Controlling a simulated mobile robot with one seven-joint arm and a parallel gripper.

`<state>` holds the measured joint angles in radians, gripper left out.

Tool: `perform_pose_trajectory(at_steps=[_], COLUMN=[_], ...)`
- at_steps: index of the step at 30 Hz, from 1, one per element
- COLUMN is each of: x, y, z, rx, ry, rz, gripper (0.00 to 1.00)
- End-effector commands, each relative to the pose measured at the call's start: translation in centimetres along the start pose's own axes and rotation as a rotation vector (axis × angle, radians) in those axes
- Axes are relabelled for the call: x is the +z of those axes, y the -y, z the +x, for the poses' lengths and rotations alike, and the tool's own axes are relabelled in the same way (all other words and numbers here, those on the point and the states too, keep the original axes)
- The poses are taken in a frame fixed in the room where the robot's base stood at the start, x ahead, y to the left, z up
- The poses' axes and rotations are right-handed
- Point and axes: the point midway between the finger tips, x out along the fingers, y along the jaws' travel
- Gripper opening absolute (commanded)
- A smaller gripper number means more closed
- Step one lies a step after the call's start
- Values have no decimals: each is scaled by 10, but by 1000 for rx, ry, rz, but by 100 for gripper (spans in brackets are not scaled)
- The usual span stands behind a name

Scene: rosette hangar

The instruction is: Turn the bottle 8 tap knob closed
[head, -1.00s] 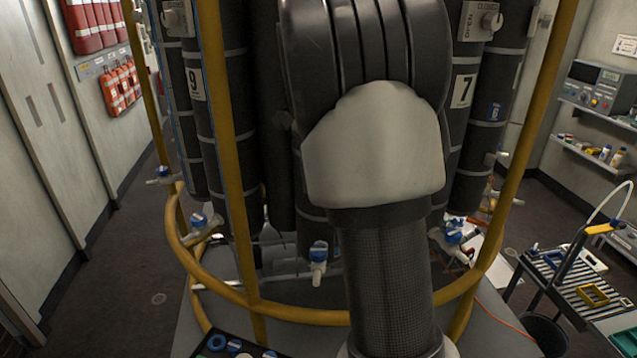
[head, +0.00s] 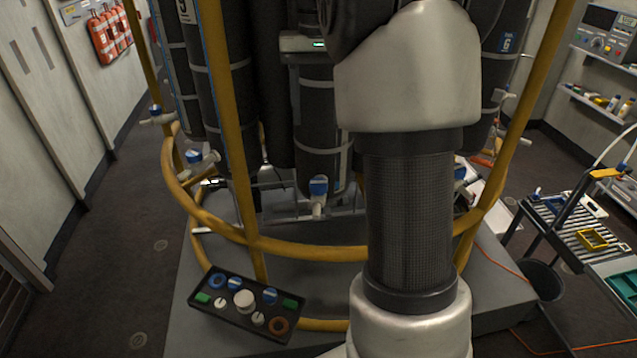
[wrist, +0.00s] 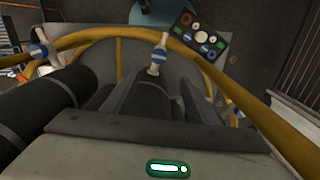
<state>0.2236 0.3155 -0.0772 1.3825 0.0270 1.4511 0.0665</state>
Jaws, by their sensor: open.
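The tap (head: 318,207) of the middle bottle has a blue knob (head: 318,187) with a pale stripe. It hangs low on the dark banded bottle (head: 318,125), whose number is hidden; I take it for bottle 8, between 9 and 7. The knob's setting is too small to tell. In the wrist view the same tap (wrist: 158,50) shows ahead, beyond the fingers. My gripper (wrist: 157,85) is open and empty, apart from the tap. In the head view its grey body (head: 308,44) is above the tap, in front of the bottle; its fingers cannot be made out there.
A yellow tubular frame (head: 300,252) rings the bottles, with an upright (head: 225,130) left of the tap. Neighbouring taps are at left (head: 203,160) and right (head: 461,174). A black tray (head: 225,315) of small parts sits at the front. A slatted bench (head: 585,235) stands right.

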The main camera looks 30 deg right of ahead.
Motion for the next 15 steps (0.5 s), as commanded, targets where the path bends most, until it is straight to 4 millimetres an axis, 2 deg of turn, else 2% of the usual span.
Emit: perform_pose_trajectory(at_steps=[1,3,6,11,15], x=[0,0,1,2,2], y=[-2,-2,-2,-3,-3], z=[5,2,-1,-2,11], rx=[-1,1,2,4,4], ry=[-3,-5,-7,-6,-4], rz=[-114,-263,-416,-526,-534], gripper=[52,52,52,52,52])
